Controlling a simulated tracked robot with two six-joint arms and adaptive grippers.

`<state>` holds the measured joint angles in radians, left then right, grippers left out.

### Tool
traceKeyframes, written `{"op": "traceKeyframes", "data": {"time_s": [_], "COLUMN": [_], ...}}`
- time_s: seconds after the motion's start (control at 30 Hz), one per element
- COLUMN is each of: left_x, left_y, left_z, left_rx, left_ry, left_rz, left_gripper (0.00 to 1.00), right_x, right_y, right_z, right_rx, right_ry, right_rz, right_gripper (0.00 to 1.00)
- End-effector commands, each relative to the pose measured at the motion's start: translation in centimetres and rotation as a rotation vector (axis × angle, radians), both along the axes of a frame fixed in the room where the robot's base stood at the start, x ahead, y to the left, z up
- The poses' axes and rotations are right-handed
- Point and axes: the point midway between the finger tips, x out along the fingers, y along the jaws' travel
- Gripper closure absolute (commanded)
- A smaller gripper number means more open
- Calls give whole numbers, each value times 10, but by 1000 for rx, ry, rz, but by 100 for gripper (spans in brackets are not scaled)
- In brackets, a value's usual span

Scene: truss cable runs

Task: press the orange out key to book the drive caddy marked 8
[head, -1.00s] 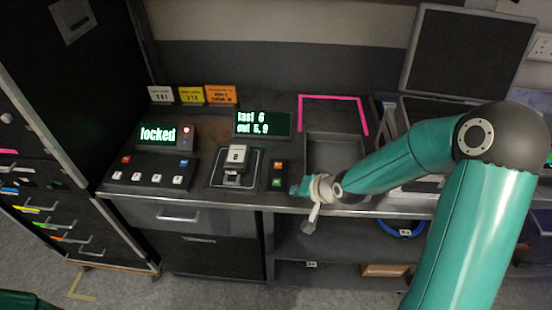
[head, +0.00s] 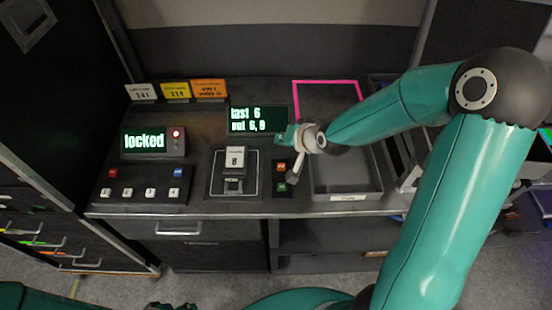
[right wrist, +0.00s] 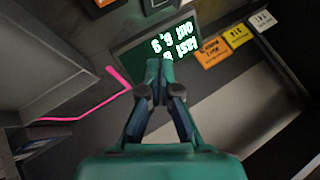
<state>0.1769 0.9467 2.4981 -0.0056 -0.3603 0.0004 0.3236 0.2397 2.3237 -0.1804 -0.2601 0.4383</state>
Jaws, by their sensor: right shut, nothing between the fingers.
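The drive caddy marked 8 (head: 235,160) stands upright in a white-outlined bay on the bench. Just right of it is a small dark key box with an orange key (head: 281,168) above a green key (head: 281,187). My right gripper (head: 281,136) is shut and empty. In the head view it shows above the orange key, near the lower right corner of the display. A pale part at the wrist hangs beside the keys. In the right wrist view its closed fingertips (right wrist: 160,66) overlap the display; the keys are not seen there. My left gripper is not seen.
The green-text display (head: 257,120) reads "last 6" and "out 6, 9". A "locked" panel (head: 152,141) with a red light stands left, behind a row of buttons. Grey, yellow and orange cards (head: 175,91) stand behind. A grey tray (head: 346,178) lies right of the keys.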

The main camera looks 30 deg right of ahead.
Motion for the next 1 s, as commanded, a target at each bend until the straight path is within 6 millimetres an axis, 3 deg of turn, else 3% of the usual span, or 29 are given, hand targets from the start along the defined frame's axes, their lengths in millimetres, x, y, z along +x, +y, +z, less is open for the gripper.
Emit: {"op": "traceKeyframes", "data": {"time_s": [0.47,1.0], "left_x": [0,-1], "left_y": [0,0], "left_z": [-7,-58], "left_rx": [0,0], "left_ry": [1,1], "left_rz": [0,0], "left_gripper": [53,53], "right_x": [0,2], "right_y": [0,2], "right_z": [-11,-79], "right_rx": [0,0], "right_ry": [2,1], "right_rz": [-1,5], "right_gripper": [100,100]}}
